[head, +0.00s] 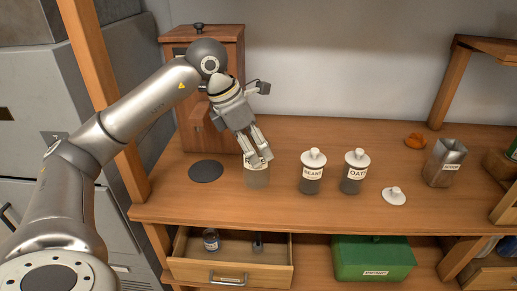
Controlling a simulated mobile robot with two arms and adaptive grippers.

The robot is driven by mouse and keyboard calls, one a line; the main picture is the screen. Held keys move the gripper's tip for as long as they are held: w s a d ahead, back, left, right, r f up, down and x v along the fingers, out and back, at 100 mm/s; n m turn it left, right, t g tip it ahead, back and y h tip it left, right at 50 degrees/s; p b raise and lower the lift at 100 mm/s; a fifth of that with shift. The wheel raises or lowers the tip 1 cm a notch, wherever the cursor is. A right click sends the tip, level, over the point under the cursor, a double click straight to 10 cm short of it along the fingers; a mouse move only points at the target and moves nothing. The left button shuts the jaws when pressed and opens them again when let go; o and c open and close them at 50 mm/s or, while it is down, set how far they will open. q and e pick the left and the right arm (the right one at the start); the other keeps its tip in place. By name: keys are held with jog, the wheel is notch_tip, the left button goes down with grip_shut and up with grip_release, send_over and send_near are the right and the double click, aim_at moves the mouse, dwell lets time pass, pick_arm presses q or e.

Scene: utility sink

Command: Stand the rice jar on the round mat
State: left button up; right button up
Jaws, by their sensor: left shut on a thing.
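The round mat (206,171) is a dark, flat, bare disc on the left part of the wooden counter. My left gripper (257,160) reaches down from above and is shut on a pale jar (257,178), just right of the mat and apart from it. The jar is upright; I take it for the rice jar, but the fingers cover most of its white label. I cannot tell whether its base touches the counter. My right gripper is not in view.
Jars labelled BEANS (312,173) and, apparently, OATS (354,173) stand to the right. A white lid (393,197), a metal canister (445,162) and an orange item (415,141) are farther right. A wooden cabinet (212,60) stands behind the mat. An open drawer (228,272) and green box (372,260) are below.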

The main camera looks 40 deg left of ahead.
pick_arm(q)
jog(key=s+d+f+m+g+y, duration=0.1)
jog(key=s+d+f+m+g, duration=0.3)
jog(key=m, duration=1)
jog(key=s+d+f+m+g+y, duration=0.1)
jog(key=s+d+f+m+g, duration=0.3)
jog(key=s+d+f+m, duration=0.4)
jog(key=shift+d+f+m+y, duration=0.3)
jog(key=shift+d+f+m, duration=0.9)
jog(key=shift+m, duration=2.3)
jog(key=shift+a+f, duration=0.1)
jog(key=shift+f, duration=0.15)
